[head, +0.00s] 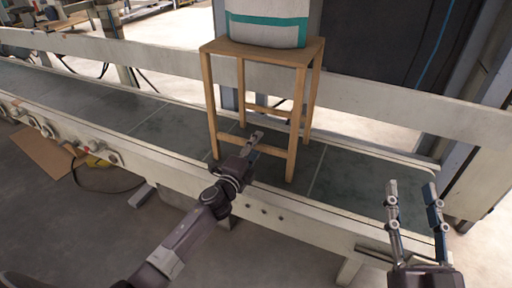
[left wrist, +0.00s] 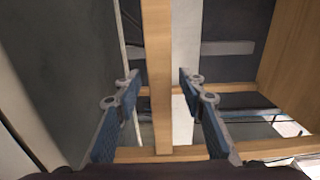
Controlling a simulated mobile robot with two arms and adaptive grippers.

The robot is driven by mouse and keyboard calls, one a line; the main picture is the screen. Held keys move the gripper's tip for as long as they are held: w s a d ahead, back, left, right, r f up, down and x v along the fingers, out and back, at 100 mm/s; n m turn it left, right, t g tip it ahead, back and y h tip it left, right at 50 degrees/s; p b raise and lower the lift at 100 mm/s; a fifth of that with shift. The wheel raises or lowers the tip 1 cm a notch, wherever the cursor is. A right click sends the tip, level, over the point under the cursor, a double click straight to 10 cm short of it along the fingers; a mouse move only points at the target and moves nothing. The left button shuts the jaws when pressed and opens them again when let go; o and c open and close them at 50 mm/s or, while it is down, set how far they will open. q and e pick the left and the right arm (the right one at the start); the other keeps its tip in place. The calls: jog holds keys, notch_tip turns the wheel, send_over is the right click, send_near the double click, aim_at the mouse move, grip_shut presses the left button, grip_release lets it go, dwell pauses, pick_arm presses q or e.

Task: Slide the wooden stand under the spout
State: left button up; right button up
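The wooden stand (head: 297,53) is a tall, four-legged, light-wood frame standing upright on the conveyor belt. A white bag with a teal band (head: 268,32) sits on its top. My left gripper (head: 257,138) is at the stand's lower part, among its front legs and rails. In the left wrist view my left gripper (left wrist: 159,82) is open, with a wooden leg of the stand (left wrist: 156,50) showing between its fingers and gaps on both sides. I cannot tell its contact with the wood. My right gripper (head: 410,188) is open and empty over the belt's right end. No spout is in view.
The conveyor belt (head: 138,118) runs from the left to the lower right, between a pale front rail (head: 163,167) and a higher back rail (head: 385,103). The belt is clear left of the stand. Grey steel posts and a dark panel (head: 392,45) stand behind at right.

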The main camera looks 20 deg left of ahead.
pick_arm(q)
jog(key=s, duration=1.2)
jog(key=shift+a, duration=0.25)
pick_arm(e)
jog(key=shift+a, duration=0.1)
jog(key=shift+c, duration=0.3)
